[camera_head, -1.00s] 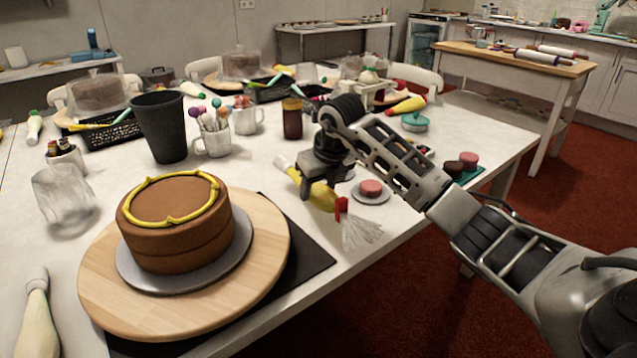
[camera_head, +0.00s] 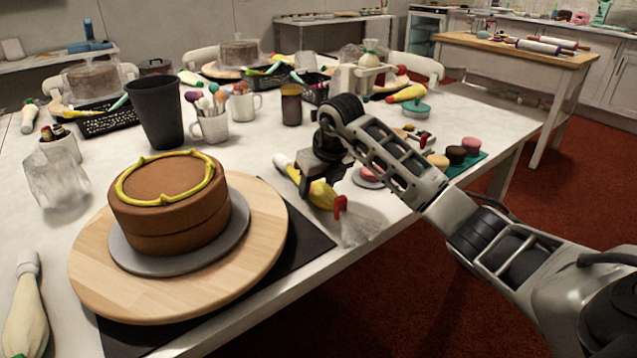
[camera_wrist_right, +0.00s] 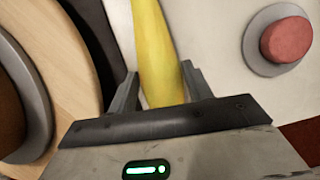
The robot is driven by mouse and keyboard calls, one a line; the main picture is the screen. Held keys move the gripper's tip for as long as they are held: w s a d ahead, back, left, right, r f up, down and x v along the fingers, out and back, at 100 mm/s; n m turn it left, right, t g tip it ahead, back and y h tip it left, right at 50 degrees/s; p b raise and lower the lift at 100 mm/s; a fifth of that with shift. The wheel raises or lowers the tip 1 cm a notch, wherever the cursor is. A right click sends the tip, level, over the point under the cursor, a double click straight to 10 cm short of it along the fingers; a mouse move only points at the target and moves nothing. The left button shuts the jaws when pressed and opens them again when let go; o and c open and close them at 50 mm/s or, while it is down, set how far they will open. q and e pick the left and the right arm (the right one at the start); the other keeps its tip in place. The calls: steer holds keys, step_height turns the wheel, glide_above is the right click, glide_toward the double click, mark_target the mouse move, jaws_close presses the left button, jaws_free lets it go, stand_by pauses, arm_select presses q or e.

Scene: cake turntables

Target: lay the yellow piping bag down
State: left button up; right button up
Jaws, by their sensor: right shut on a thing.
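The yellow piping bag (camera_head: 322,196) has a white tip at its far left end, a red clip and a clear, flared tail at its near end. It lies slanted, low over or on the white table, right of the turntable; I cannot tell whether it touches the table. My right gripper (camera_head: 312,184) is shut on the bag's middle and hides part of it. In the right wrist view the yellow bag (camera_wrist_right: 157,60) runs between the two fingers (camera_wrist_right: 160,88). My left gripper is not in view.
A chocolate cake (camera_head: 168,215) with a yellow piped ring stands on a wooden turntable (camera_head: 95,275) over a dark mat (camera_head: 312,240). A small plate with a pink cake (camera_wrist_right: 286,40) is close right of the bag. Mugs (camera_head: 211,127) and a black cup (camera_head: 160,120) stand behind.

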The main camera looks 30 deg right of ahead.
steer(key=shift+f, duration=0.35)
steer(key=o, duration=0.8)
steer(key=shift+c, duration=0.2)
steer(key=p+v, duration=0.1)
steer(key=v, duration=1.5)
steer(key=shift+s, duration=0.1)
